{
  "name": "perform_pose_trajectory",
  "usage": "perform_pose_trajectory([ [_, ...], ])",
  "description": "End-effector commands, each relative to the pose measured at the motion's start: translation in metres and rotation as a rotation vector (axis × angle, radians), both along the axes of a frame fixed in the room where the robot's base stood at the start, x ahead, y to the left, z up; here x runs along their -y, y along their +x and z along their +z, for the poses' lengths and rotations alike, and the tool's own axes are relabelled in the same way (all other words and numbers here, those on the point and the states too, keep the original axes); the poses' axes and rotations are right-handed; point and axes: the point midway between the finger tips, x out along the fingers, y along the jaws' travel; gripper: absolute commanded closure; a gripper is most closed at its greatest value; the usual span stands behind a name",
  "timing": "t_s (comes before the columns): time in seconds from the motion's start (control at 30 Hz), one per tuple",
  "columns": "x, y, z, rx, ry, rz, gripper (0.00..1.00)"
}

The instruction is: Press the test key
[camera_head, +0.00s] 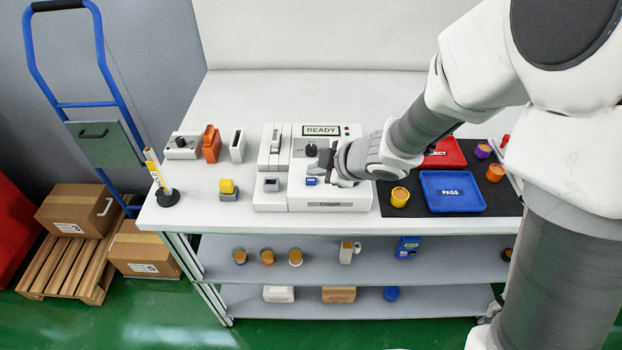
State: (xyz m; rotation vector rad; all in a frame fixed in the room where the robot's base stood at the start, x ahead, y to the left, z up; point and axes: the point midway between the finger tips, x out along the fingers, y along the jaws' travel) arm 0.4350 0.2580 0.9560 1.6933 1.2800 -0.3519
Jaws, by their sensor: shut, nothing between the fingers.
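A white test device (332,205) stands in the middle of the bench, with a display reading READY (320,130) at its top. A small blue key (311,181) with a pale label sits low on its front panel; I cannot read the label for sure. A black knob (311,150) is above it. My gripper (318,168) is shut and empty, reaching in from the right over the panel, just above and right of the blue key. I cannot tell whether the fingertips touch anything. The gripper and wrist hide the panel's right part.
A white module with a grey socket (271,185) adjoins the device on the left. A yellow-and-grey block (229,188) and an orange block (211,143) stand further left. A blue PASS tray (452,207), a red tray (443,160) and an orange-topped jar (400,197) are at right.

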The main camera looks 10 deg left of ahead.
Motion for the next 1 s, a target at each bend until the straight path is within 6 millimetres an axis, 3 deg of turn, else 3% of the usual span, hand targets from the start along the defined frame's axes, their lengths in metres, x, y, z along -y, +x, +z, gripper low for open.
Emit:
perform_pose_trajectory([
  [0.73,0.0000,0.0000,-0.0002,0.000,0.000,0.000,1.00],
  [1.0,0.0000,0.0000,-0.0088,-0.001,0.000,-0.001,1.00],
])
